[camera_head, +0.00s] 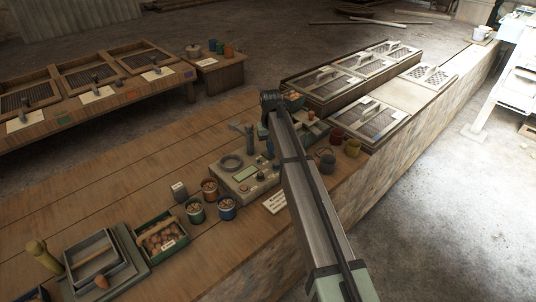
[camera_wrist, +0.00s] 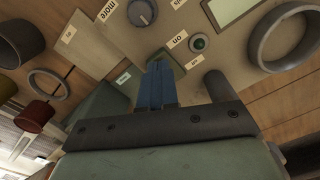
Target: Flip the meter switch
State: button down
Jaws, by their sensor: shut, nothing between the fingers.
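The meter (camera_head: 243,183) is a pale box on the bench with a greenish display, just left of my arm. In the wrist view its panel (camera_wrist: 225,65) shows a grey knob (camera_wrist: 142,12) and a round dark-green part (camera_wrist: 198,43) beside a label reading "on" (camera_wrist: 178,40). I cannot tell whether that round part is the switch or a lamp. The panel behind the fingers is hidden.
A grey ring (camera_wrist: 285,35) lies on the meter. Cups (camera_head: 227,207) of small pieces and a green crate (camera_head: 160,236) stand to the left.

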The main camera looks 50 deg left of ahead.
jog(key=shift+f, duration=0.7)
dwell(0.5)
jog(key=shift+r, duration=3.55)
